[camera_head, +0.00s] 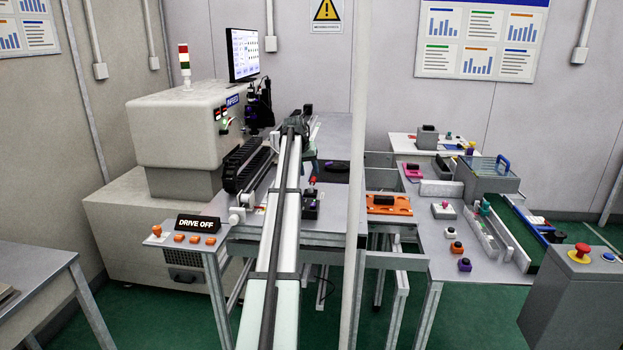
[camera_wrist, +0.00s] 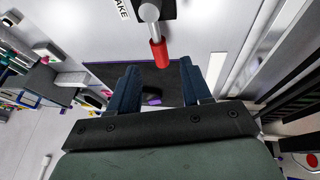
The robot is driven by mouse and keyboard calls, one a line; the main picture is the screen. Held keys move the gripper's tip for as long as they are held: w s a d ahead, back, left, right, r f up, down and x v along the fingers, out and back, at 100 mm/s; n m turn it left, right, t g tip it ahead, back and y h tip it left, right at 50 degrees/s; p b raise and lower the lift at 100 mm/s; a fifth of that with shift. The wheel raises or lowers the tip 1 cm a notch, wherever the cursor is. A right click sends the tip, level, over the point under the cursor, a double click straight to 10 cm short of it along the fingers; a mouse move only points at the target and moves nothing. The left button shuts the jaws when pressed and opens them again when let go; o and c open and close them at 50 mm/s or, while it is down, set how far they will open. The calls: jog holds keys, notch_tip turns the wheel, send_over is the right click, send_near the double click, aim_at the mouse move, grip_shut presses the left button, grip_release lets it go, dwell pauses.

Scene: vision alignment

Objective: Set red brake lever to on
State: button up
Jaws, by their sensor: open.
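The brake lever has a red grip (camera_wrist: 158,52) on a silver rod and a dark base, seen at the top middle of the wrist view. It also shows in the head view as a small red-topped lever (camera_head: 312,181) on the near table. My gripper (camera_wrist: 158,84) is open, with its two dark blue fingers apart and nothing between them. The red grip lies just beyond the fingertips in that picture, apparently apart from them. A partly cut-off label ending in "AKE" (camera_wrist: 122,9) is beside the lever base. In the head view my arm hides much of the gripper.
A "DRIVE OFF" sign (camera_head: 199,224) stands above several orange buttons (camera_head: 179,239) on the table's left part. A beige machine (camera_head: 180,125) is behind left. An orange tray (camera_head: 388,204) and a red emergency button (camera_head: 580,252) are to the right. A pale vertical post crosses the head view.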

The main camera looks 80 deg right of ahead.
aim_at(312, 179)
jog(key=shift+x, duration=2.45)
grip_shut()
